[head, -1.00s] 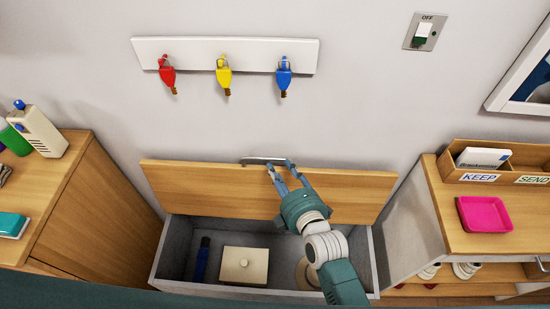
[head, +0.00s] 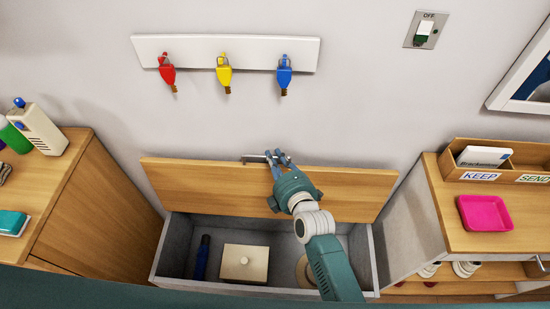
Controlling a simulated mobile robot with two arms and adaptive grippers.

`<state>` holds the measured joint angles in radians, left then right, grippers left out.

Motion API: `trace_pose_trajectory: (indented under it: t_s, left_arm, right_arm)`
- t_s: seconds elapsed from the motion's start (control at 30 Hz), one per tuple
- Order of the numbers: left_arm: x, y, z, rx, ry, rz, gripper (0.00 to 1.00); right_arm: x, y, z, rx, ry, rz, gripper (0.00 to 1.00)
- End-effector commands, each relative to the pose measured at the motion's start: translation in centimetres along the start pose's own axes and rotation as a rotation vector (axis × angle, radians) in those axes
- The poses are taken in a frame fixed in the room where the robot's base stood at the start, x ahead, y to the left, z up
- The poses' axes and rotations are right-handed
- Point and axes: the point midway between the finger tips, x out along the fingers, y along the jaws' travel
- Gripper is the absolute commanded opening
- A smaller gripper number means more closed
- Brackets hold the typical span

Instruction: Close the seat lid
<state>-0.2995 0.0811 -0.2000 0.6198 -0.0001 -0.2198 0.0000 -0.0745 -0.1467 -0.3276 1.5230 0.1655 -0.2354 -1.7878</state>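The seat lid (head: 210,188) is a wooden panel that stands raised at the back of the grey storage box, near the wall. A metal handle (head: 252,159) sits on its top edge. The box (head: 165,262) below is open. My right gripper (head: 274,156) is at the right part of the handle, its fingers at the lid's top edge. The fingers look close together, but I cannot tell whether they are shut on the handle. My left gripper is not in view.
Inside the box are a white lidded box (head: 244,262), a dark blue item (head: 202,258) and a round item (head: 308,272). Wooden cabinets stand left (head: 95,215) and right (head: 480,240). Red, yellow and blue keys (head: 284,75) hang on a rack above.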

Motion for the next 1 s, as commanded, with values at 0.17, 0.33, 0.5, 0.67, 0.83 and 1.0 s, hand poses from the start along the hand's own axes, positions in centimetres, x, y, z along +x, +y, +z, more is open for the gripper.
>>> trace_pose_trajectory:
  t_s: [0.17, 0.33, 0.5, 0.67, 0.83, 1.0]
  left_arm:
    - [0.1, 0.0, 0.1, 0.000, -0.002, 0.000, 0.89]
    - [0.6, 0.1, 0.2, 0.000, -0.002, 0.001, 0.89]
    - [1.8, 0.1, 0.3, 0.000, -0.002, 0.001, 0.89]
    - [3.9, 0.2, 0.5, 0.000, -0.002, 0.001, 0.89]
    - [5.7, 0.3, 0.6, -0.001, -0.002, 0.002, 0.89]
    - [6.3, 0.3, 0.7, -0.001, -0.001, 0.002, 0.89]
  right_arm:
    - [-0.1, -0.1, 0.0, -0.002, 0.000, 0.001, 0.00]
    - [-1.3, -0.9, -0.5, -0.017, 0.001, 0.030, 0.00]
    - [-4.0, -2.4, -1.7, -0.050, 0.004, 0.109, 0.00]
    - [-7.3, -4.5, -3.1, -0.092, 0.004, 0.217, 0.00]
    - [-10.7, -6.8, -4.6, -0.140, 0.004, 0.332, 0.00]
    - [-13.5, -8.7, -5.7, -0.142, 0.003, 0.336, 0.00]
